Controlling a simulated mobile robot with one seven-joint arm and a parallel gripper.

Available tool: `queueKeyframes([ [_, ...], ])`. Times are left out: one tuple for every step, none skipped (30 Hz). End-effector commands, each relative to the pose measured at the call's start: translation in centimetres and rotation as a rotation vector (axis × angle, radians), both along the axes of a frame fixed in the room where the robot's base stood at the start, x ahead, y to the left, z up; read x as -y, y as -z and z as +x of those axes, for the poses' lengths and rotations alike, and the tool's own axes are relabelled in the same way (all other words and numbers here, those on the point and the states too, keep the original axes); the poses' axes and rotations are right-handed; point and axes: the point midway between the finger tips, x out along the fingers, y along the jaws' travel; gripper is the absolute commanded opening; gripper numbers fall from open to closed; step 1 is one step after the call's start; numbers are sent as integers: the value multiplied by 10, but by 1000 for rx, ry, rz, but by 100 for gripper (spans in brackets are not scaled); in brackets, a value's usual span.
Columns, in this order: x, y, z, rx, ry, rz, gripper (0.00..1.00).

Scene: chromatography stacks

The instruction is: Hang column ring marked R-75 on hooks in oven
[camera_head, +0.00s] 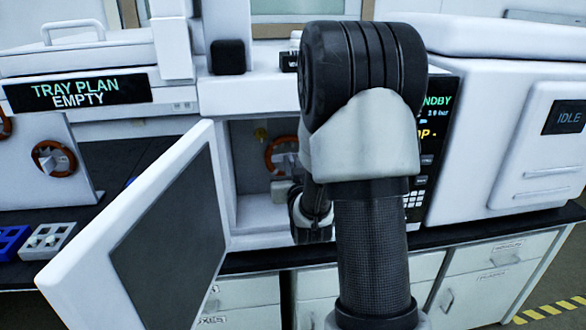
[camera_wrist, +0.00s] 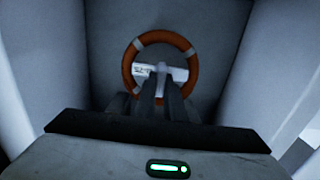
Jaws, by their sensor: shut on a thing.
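The column ring (camera_wrist: 194,72), orange with pale clips and a white crossbar, is inside the oven, upright and facing the wrist camera. Its label (camera_wrist: 144,70) is too small to read. My gripper (camera_wrist: 158,92) is shut on the crossbar at the ring's middle. In the head view the ring (camera_head: 271,152) shows partly, the rest hidden behind my arm. The oven (camera_head: 245,210) stands open with its door (camera_head: 150,240) swung out to the left. A small yellowish piece (camera_head: 261,133), perhaps a hook, shows at the back wall. I cannot tell whether the ring touches any hook.
Another orange ring (camera_head: 54,159) hangs on a white panel at the left. Blue (camera_head: 12,243) and grey (camera_head: 48,241) racks sit on the dark bench. A keypad panel (camera_head: 430,150) borders the oven's right. Oven walls (camera_wrist: 58,60) enclose my gripper closely on both sides.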

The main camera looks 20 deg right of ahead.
Motion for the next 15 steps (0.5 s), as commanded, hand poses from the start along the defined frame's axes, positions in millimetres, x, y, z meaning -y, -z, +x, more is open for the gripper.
queueKeyframes([
  [1, 2, 4, 2, 0, -1, 0],
  [2, 2, 7, 3, 0, -1, 0],
  [3, 2, 10, 2, 0, -1, 0],
  [3, 2, 12, 2, 0, -1, 0],
  [4, 2, 14, 2, 0, -1, 0],
  [5, 2, 17, 2, 0, -1, 0],
  [5, 2, 19, 2, 0, -1, 0],
  [6, 2, 22, 2, 0, -1, 0],
  [7, 2, 24, 1, 0, 0, 0],
  [7, 2, 26, 1, 0, 0, 0],
  [8, 2, 28, 1, 0, 0, 0],
  [9, 2, 30, 1, 0, 0, 0],
  [9, 2, 32, 2, 0, -1, 0],
  [9, 2, 33, 1, 0, 0, 0],
  [10, 2, 34, 1, 0, 0, 0],
])
